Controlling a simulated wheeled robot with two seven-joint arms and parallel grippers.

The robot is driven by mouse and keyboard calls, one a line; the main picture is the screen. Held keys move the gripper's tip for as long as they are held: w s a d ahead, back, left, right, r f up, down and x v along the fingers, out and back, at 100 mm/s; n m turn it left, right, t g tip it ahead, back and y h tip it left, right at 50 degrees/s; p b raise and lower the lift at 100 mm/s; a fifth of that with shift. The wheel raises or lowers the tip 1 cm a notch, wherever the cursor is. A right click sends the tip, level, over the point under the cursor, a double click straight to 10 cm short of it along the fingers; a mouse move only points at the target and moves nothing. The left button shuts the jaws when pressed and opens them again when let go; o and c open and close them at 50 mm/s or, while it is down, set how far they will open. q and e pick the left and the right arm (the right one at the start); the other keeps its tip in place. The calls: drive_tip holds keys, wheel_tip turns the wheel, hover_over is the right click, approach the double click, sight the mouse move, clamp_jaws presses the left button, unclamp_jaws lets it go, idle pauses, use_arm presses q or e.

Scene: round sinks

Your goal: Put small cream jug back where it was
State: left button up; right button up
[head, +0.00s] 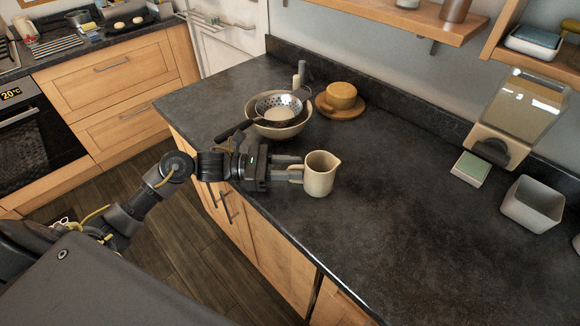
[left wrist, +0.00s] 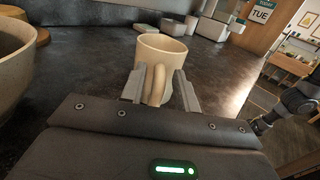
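The small cream jug (head: 320,174) stands upright on the dark countertop, near its front edge, with its spout to the right and its handle toward my left gripper. My left gripper (head: 290,168) reaches in level from the left. Its two fingers are apart, one on each side of the jug's handle. In the left wrist view the jug (left wrist: 161,50) stands straight ahead, and its handle is between the fingertips (left wrist: 160,88) with a gap showing beside it. The jug's base is partly hidden there by the fingers. My right gripper cannot be made out.
Behind my left gripper stand a bowl with a metal strainer (head: 279,112) and a yellow pot on a wooden board (head: 342,112). A dispenser (head: 515,112), a small green-topped box (head: 470,168) and a square grey container (head: 533,203) are at the right. The counter between is clear.

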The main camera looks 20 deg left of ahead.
use_arm(q)
drive_tip(key=shift+a+r, duration=0.1)
drive_tip(key=b+v, duration=0.4)
drive_tip(key=v, duration=0.6)
drive_tip(key=shift+s+a, duration=0.25)
drive_tip(key=shift+a, duration=0.1)
drive_tip(key=shift+s+a, duration=0.2)
drive_tip(key=shift+a, duration=0.25)
drive_tip(key=shift+d, duration=0.1)
